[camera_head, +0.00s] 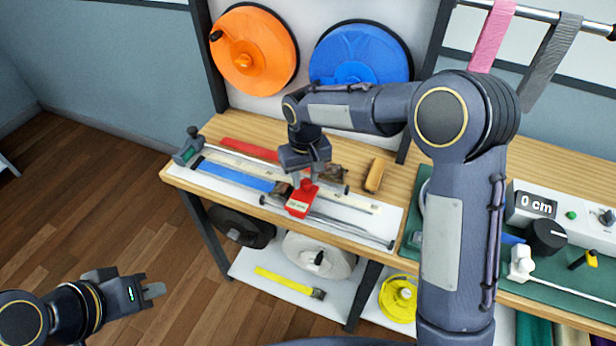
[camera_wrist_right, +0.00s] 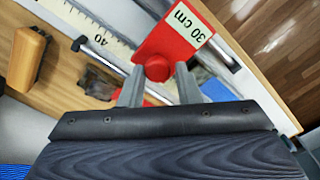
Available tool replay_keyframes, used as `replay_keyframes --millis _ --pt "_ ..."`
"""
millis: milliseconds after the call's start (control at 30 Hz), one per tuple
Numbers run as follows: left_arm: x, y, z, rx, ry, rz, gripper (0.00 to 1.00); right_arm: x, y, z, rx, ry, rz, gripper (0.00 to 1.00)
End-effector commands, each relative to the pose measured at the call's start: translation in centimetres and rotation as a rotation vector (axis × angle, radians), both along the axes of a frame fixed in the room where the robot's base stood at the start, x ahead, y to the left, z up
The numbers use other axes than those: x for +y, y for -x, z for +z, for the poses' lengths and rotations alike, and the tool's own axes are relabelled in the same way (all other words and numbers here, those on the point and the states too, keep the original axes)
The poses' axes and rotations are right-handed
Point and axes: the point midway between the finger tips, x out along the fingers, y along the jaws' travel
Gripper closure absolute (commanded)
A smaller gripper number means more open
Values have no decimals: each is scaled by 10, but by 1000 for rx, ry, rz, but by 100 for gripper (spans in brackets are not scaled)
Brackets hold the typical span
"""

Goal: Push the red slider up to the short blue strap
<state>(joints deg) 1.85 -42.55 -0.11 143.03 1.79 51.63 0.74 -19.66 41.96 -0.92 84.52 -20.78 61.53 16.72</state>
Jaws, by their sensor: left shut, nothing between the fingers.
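The red slider (camera_head: 299,204), with a round red knob and a "30 cm" label, sits on a rail on the wooden bench. It also shows in the right wrist view (camera_wrist_right: 180,42). The blue strap (camera_head: 235,177) lies to its left, its right end by a dark piece close to the slider; whether they touch is unclear. My right gripper (camera_head: 308,182) is low over the slider. In the right wrist view its fingers (camera_wrist_right: 159,70) stand apart on either side of the knob, with narrow gaps. My left gripper (camera_head: 150,291) is shut and empty, away from the bench at lower left.
A red strap (camera_head: 248,148) lies behind the blue one. A tan block (camera_head: 376,175) stands to the right of the slider. A green mat with a "0 cm" display (camera_head: 537,204) is further right. Orange (camera_head: 254,52) and blue (camera_head: 360,60) reels hang behind.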

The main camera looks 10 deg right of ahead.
Motion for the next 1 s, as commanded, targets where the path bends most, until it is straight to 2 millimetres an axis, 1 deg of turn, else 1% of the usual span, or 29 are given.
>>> replay_keyframes --millis 33,100,133,367,467,567,800,900,1000 --pt "0 0 0 0 0 0 100 1 0 1 -1 -1 2 64" --pt "0 0 0 0 0 0 100 0 0 0 1 0 2 55" --pt "0 0 0 0 0 0 100 0 0 0 1 1 2 53" --pt "0 0 0 0 0 0 100 -1 1 0 3 3 1 53" --pt "0 0 -1 0 0 0 100 -1 1 4 2 3 1 53" --pt "0 0 -2 0 0 0 100 0 0 18 0 2 1 53" --pt "0 0 -4 0 0 0 100 0 0 59 0 1 2 53" --pt "0 0 -5 0 0 0 100 0 1 70 1 1 3 53" --pt "0 0 -5 0 0 0 100 0 1 77 1 1 2 53"
